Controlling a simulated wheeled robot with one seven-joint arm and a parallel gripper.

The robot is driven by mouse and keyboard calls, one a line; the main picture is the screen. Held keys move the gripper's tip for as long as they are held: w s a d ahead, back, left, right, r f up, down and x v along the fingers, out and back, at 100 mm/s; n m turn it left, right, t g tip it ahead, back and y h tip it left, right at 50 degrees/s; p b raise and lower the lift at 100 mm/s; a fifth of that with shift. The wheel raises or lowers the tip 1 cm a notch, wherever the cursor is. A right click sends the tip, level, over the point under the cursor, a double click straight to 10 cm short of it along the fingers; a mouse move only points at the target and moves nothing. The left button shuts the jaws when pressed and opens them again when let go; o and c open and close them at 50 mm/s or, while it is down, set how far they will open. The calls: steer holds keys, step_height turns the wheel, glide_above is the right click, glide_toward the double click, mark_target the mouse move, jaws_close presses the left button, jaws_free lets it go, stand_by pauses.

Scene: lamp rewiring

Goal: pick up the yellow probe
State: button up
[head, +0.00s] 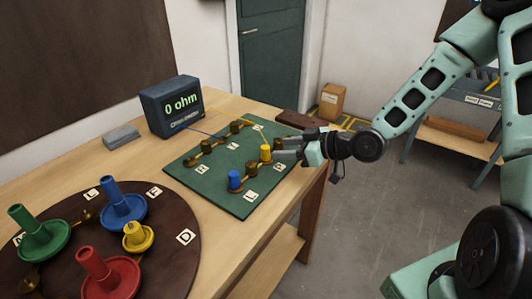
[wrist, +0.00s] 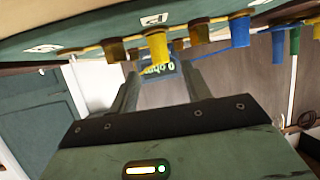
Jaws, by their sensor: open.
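The yellow probe (head: 265,152) stands upright on the green board (head: 205,167), beside brass posts. A blue probe (head: 235,180) stands on the same board, nearer the front. My gripper (head: 279,148) is at the board's right edge, open and empty, its fingers pointing left toward the yellow probe. In the wrist view, which is upside down, the yellow probe (wrist: 157,47) shows just above the gap between my fingertips (wrist: 162,76). I cannot tell whether any finger touches it. The blue probe (wrist: 240,32) hangs to the right there.
A meter (head: 172,105) reading "0 ohm" stands behind the board, with a blue wire. A dark round turntable (head: 62,198) holds green, blue, red and yellow spools at the left. A grey block (head: 121,137) and a brown block (head: 296,119) lie on the wooden table (head: 205,222).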

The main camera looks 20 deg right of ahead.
mark_target(266, 147)
steer(key=shift+p+x, duration=0.65)
steer(key=shift+x, duration=2.85)
steer(key=shift+s, duration=0.15)
jaws_close()
